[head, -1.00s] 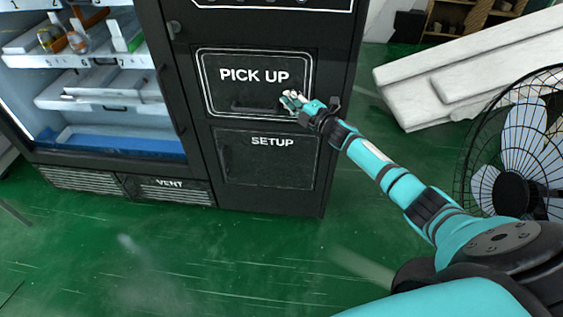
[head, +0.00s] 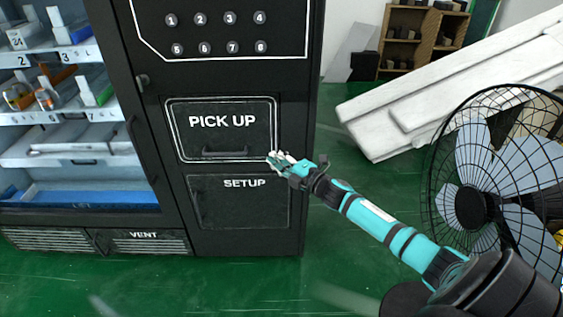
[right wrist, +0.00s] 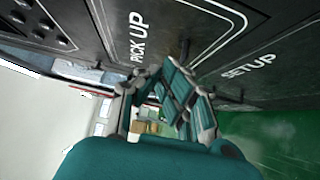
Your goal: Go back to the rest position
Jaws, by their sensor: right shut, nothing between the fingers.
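My right gripper (head: 279,162) is at the lower right corner of the PICK UP door (head: 222,132) on the black vending machine in the head view. Its fingers are shut and hold nothing. In the right wrist view the right gripper's fingers (right wrist: 170,95) are close together, with the PICK UP panel (right wrist: 135,35) above them. I cannot tell whether the fingertips touch the machine. The PICK UP door lies flat in its frame, with a dark handle along its lower edge. My left gripper is not in view.
The SETUP panel (head: 240,203) is below the PICK UP door. A black fan (head: 490,195) stands close to my right arm. Pale slabs (head: 440,90) lean behind it. The green floor (head: 200,285) in front is clear.

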